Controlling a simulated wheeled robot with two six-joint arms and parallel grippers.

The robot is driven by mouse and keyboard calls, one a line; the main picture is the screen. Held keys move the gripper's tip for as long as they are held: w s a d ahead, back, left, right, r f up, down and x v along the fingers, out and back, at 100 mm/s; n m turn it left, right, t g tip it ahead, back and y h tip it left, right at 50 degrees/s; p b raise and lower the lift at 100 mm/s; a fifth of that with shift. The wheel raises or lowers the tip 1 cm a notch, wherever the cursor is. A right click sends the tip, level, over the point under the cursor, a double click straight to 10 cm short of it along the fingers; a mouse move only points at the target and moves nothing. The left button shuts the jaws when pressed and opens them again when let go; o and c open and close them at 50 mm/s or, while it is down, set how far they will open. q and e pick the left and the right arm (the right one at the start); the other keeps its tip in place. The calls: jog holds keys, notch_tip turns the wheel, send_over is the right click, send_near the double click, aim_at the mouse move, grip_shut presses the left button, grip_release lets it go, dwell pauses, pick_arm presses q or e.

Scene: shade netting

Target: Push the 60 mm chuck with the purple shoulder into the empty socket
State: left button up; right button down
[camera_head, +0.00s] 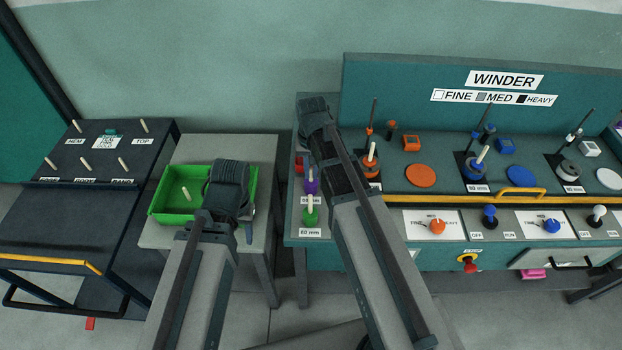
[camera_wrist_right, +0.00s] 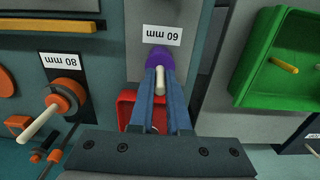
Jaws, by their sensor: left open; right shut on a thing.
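The purple-shouldered chuck (camera_wrist_right: 158,57), with a pale peg, is beside the 60 mm label (camera_wrist_right: 163,33) in the right wrist view. It also shows as a small purple piece (camera_head: 311,184) left of my right arm in the head view. My right gripper (camera_wrist_right: 160,82) is shut on the chuck, its fingers either side of the peg. The fingertips hide the chuck's lower part, so I cannot tell how deep it sits or see a socket opening. My left gripper (camera_head: 229,190) is open above the green tray (camera_head: 158,205); its fingertips are not clear.
A red bin (camera_wrist_right: 127,102) lies beside my right fingers. A green knobbed chuck (camera_head: 310,214) stands in front of the purple one. The green tray holds a pale peg. An orange chuck (camera_wrist_right: 67,92) stands by the 80 mm label. The winder panel (camera_head: 400,85) rises behind.

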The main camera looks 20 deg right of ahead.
jog(key=shift+r+p, duration=0.75)
jog(key=shift+r+p, duration=2.6)
jog(key=shift+r, duration=0.1)
notch_tip(320, 180, up, 4)
jog(key=p, duration=0.4)
